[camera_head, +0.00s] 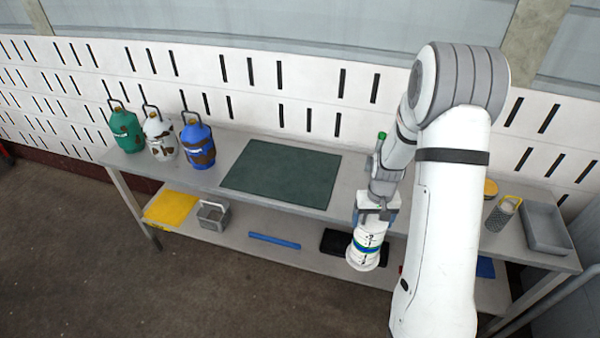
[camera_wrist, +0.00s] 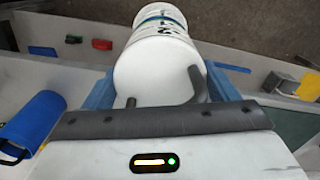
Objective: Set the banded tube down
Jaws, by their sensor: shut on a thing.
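The banded tube (camera_head: 367,247) is a white cylinder with a blue and green band and dark marks. It hangs upright or slightly tilted below my gripper (camera_head: 376,207), in front of the table's front edge. In the wrist view the tube (camera_wrist: 160,66) fills the space between the blue fingers of my gripper (camera_wrist: 160,92), which is shut on it. Its lower end points away from the wrist camera. The table (camera_head: 225,150) has a grey top with a dark green mat (camera_head: 282,173) on it, left of my gripper.
Green (camera_head: 126,130), white (camera_head: 160,138) and blue (camera_head: 198,146) canisters stand at the table's left. A grey tray (camera_head: 545,228) and a patterned bottle (camera_head: 502,214) stand at its right. The lower shelf holds a yellow item (camera_head: 171,209), a grey basket (camera_head: 212,215) and a blue bar (camera_head: 274,241). The mat is clear.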

